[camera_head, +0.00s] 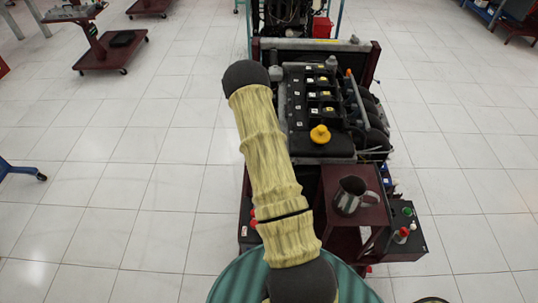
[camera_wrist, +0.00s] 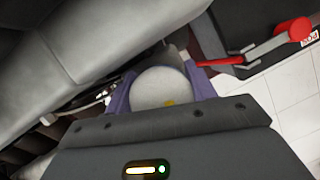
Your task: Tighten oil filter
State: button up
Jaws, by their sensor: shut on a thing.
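A round whitish oil filter (camera_wrist: 160,88) shows in the middle of the wrist view, end on, with a small yellow mark at its lower edge. My gripper (camera_wrist: 160,92) has its two purple fingers on either side of the filter, shut on it. The filter's far end and its seat on the engine are hidden. In the head view the engine (camera_head: 318,110) stands on its cart, with a yellow cap on top. There my yellow-sleeved arm reaches past the engine's left side, and my gripper and the filter are not visible.
A red-handled lever (camera_wrist: 292,30) lies close to the right of the filter.

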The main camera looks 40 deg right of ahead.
jog(key=shift+m, duration=0.5)
jog(key=o, duration=1)
jog(key=b+v, duration=0.2)
jog(key=v, duration=1.5)
jog(key=shift+w+d+r, duration=0.2)
jog(key=shift+w, duration=0.05)
